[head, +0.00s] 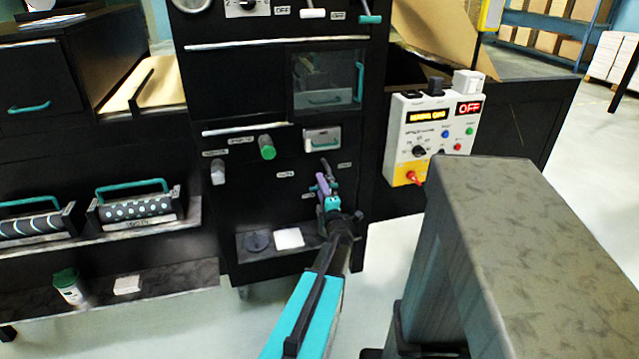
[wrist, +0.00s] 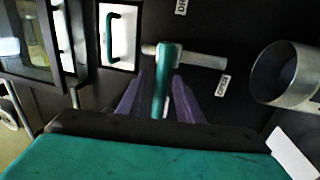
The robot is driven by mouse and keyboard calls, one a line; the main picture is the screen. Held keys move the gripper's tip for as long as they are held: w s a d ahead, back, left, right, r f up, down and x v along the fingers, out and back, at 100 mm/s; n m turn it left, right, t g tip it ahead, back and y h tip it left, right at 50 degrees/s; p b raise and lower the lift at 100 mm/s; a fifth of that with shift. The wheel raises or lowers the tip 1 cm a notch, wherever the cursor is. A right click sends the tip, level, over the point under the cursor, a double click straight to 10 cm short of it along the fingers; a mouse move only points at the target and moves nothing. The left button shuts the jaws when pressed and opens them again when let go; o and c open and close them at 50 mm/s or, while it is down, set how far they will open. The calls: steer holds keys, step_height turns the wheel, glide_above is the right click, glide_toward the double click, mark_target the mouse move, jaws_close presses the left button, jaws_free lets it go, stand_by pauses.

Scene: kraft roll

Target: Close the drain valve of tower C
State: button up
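A valve with a teal lever (wrist: 163,80) sits on a pale horizontal pipe (wrist: 205,60) on the black cabinet front in the wrist view. The lever hangs down across the pipe, toward my gripper. My gripper (wrist: 158,90) has its two purple fingers apart, one on each side of the lever, with gaps showing; I cannot tell whether either finger touches it. My gripper also shows in the head view (head: 324,180), at the lower right of the black tower (head: 245,190), where it hides most of the valve. The small labels are not readable, so I cannot confirm the tower's letter.
A control box (head: 431,135) with a lit OFF display stands at right. A ledge holding a white block (head: 289,238) lies below.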

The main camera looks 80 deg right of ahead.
steer(key=v, duration=1.1)
steer(key=shift+s, duration=0.15)
